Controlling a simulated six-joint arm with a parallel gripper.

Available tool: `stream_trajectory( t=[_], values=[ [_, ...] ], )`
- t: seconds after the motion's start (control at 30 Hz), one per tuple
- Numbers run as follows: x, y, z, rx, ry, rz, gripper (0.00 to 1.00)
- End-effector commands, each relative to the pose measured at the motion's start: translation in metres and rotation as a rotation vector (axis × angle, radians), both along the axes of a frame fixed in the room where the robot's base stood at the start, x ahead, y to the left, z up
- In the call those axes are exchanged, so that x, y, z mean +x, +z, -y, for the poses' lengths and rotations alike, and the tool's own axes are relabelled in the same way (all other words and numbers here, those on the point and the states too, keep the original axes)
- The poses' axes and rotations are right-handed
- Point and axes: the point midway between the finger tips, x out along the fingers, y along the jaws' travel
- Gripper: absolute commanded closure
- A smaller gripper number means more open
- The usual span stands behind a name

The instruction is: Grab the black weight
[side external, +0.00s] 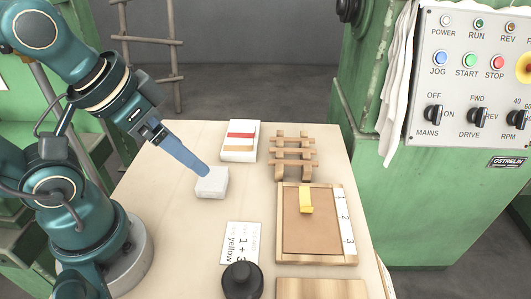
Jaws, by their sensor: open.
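The black weight (242,282) is a dark round piece with a knob on top. It stands upright near the front edge of the table, on or against the lower end of a printed white card (241,240). My gripper (204,171) has long blue fingers that point down and to the right, with the tips just above or at a small white block (211,184). I cannot tell whether the tips touch the block. The gripper is open and well behind the weight, up and left of it in the picture. Nothing is seen held in it.
A wooden tray (350,258) numbered 1 to 3 holds a yellow piece (306,204). A wooden rack (292,163) stands behind it. A white box with coloured stripes (239,154) is at the back. A wooden board (320,289) lies right of the weight.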

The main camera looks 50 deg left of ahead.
Motion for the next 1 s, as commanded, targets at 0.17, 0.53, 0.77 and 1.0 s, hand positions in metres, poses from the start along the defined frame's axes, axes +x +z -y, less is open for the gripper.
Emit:
stream_trajectory(
  t=[0.17, 0.53, 0.77, 1.0],
  values=[
    [0.000, 0.000, 0.000, 0.000, 0.000, 0.000, 0.14],
    [-0.002, 0.001, 0.030, -0.196, 0.084, -0.200, 0.14],
    [0.007, -0.012, 0.056, -0.365, 0.186, -0.496, 0.14],
    [0.021, -0.034, 0.078, -0.523, 0.313, -0.802, 0.14]
  ],
)
